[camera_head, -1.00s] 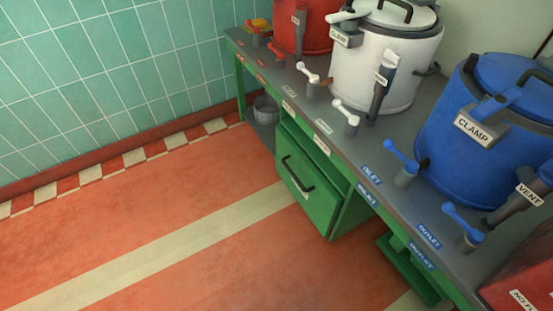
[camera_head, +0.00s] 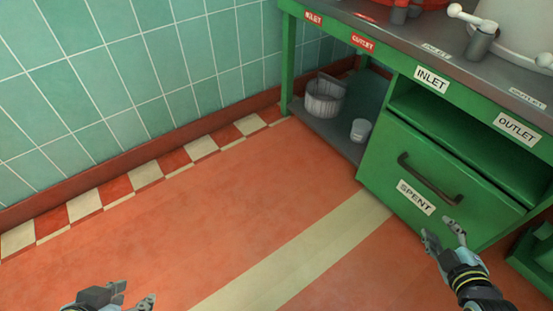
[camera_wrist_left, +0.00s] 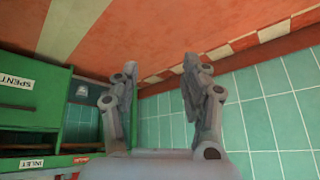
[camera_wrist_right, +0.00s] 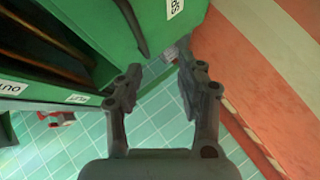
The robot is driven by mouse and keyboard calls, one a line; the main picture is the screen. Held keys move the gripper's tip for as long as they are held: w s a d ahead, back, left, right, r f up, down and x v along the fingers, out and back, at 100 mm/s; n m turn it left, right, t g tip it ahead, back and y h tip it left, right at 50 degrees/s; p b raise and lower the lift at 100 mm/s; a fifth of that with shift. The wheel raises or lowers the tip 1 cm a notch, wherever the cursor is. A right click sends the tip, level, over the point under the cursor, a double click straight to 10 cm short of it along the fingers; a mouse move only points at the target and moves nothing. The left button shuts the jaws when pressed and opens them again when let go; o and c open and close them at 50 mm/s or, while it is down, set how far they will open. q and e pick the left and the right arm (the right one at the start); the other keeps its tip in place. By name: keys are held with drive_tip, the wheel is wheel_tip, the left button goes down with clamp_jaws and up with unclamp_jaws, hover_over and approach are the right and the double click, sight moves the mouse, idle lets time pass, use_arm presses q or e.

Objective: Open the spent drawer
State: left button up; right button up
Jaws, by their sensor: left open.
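The spent drawer (camera_head: 385,165) is a green front with a white SPENT label (camera_head: 416,197) and a dark bar handle (camera_head: 425,180). It looks shut, under an open shelf in the green bench. My right gripper (camera_head: 443,232) is open and empty, just in front of the drawer's lower part, below the handle. In the right wrist view, the handle (camera_wrist_right: 131,25) lies beyond the fingers, apart from them. My left gripper (camera_head: 130,298) is open and empty over the floor at the lower left; the SPENT label (camera_wrist_left: 15,83) shows at the edge of its wrist view.
A grey bucket (camera_head: 323,100) and a white cup (camera_head: 361,130) stand on the low shelf left of the drawer. The red floor (camera_head: 220,215) before it is clear.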

sight(424, 179)
drive_tip(key=w+f+n+t+b, duration=0.1)
drive_tip(key=w+b, duration=0.3)
drive_tip(key=w, duration=0.1)
drive_tip(key=w+d+f+n+t+b, duration=0.1)
drive_tip(key=w+b, duration=0.3)
drive_tip(key=w, duration=0.2)
drive_tip(key=w+f+n+t+b, duration=0.1)
drive_tip(key=w+n+b, duration=0.1)
drive_tip(key=w+b, duration=0.2)
drive_tip(key=shift+w+d, duration=0.15)
drive_tip(key=shift+w, duration=0.8)
use_arm(q)
drive_tip(key=w+d+r+m+t+h, duration=0.1)
drive_tip(key=w+d+r+t, duration=0.2)
drive_tip(key=w+r+t, duration=0.3)
drive_tip(key=w+t, duration=0.1)
drive_tip(key=t, duration=0.3)
drive_tip(key=shift+w+r, duration=0.25)
use_arm(e)
drive_tip(key=shift+c, duration=0.3)
clamp_jaws()
